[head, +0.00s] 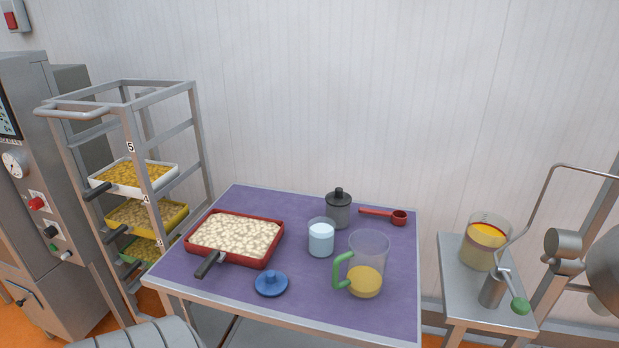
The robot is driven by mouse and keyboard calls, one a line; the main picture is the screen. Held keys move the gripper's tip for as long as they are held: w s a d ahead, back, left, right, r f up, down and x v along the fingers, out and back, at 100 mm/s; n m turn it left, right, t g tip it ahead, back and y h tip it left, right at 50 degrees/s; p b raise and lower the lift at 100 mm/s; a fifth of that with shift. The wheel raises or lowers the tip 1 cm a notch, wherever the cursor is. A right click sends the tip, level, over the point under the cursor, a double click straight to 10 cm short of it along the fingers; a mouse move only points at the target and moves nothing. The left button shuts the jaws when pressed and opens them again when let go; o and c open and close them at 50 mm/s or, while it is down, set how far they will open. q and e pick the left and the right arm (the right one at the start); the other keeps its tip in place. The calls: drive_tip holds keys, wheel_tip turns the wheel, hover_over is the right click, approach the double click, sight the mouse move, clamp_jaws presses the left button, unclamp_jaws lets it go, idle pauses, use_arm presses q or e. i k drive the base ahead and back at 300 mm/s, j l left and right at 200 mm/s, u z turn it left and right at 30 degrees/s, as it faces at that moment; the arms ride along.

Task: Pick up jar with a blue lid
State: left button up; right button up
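A blue lid (271,284) with a knob lies flat on the purple tabletop near its front edge. A clear jar with pale bluish-white contents (321,238) stands upright behind it and to the right, with no lid on it. A grey jar with a black lid (338,210) stands behind the clear jar. No jar in view wears a blue lid. Neither of my grippers is in view.
The table (190,268) also holds a red-rimmed tray (236,238) at left, a green-handled pitcher (367,262) close right of the clear jar, and a red scoop (398,217). A tray rack (196,150) stands left; a side table (460,300) stands right.

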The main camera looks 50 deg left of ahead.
sight(321, 230)
drive_tip(key=j+u, duration=0.1)
drive_tip(key=u, duration=1.4)
drive_tip(key=k+j, duration=0.05)
